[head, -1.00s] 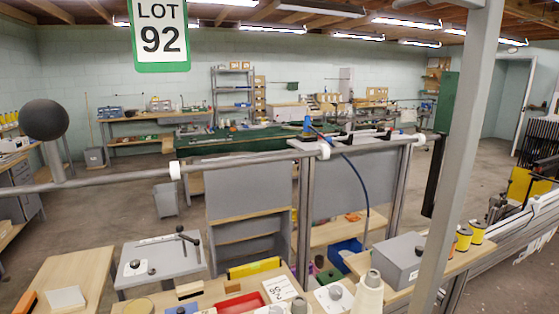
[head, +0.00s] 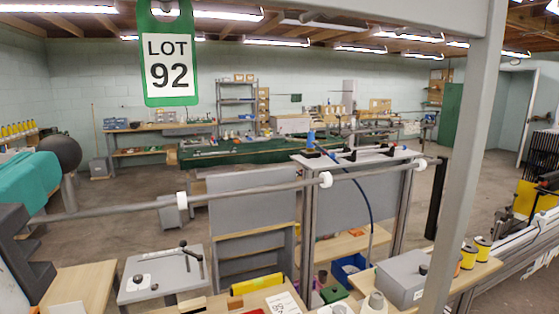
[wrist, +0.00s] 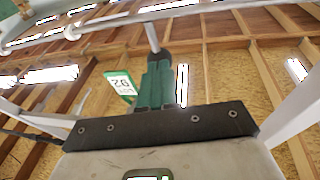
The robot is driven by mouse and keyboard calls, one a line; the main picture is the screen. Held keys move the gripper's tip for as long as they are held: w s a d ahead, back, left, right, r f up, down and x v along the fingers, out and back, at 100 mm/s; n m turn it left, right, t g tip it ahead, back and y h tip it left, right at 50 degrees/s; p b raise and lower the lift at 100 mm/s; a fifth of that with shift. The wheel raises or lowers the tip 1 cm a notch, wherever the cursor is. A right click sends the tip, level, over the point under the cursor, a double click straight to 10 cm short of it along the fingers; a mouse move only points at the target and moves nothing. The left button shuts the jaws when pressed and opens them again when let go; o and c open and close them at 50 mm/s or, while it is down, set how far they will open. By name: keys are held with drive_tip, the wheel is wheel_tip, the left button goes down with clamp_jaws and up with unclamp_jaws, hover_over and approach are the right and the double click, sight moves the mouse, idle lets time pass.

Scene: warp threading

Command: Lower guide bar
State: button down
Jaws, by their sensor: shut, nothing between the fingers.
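The guide bar (head: 250,191) is a long grey tube with white collars, running across the head view in front of grey panels. A dark ball knob (head: 62,150) stands on a short stem near its left end. My gripper (head: 50,168) enters at the left edge with teal fingers beside the knob; I cannot tell whether they touch. In the wrist view, the shut green fingers (wrist: 157,62) point at the knob (wrist: 156,55), which overlaps their tips. The knob's stem and the bar (wrist: 110,22) show beyond. Nothing is held between the fingers.
A grey upright post (head: 455,160) stands close on the right. A green-edged LOT 92 tag (head: 170,70) hangs at upper left. Open floor lies at the left behind the bar.

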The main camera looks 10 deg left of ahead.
drive_tip(key=w+a+f+b, duration=0.2)
drive_tip(key=w+a, duration=0.5)
drive_tip(key=w, duration=0.4)
drive_tip(key=w+a+f+g+h, duration=0.1)
drive_tip(key=w+a+f+g, duration=0.1)
drive_tip(key=f, duration=0.5)
drive_tip(key=w+a+f+n+g+h, duration=0.1)
drive_tip(key=w+a+f+g, duration=0.1)
drive_tip(key=w+f, duration=0.4)
drive_tip(key=shift+a+f+g+p, duration=0.3)
drive_tip(key=shift+f+g+p, duration=0.15)
drive_tip(key=shift+f+g, duration=0.5)
drive_tip(key=shift+s, duration=0.1)
drive_tip(key=b+v, duration=0.2)
drive_tip(key=v, duration=0.8)
drive_tip(key=shift+s+b, duration=0.25)
drive_tip(key=shift+b, duration=0.05)
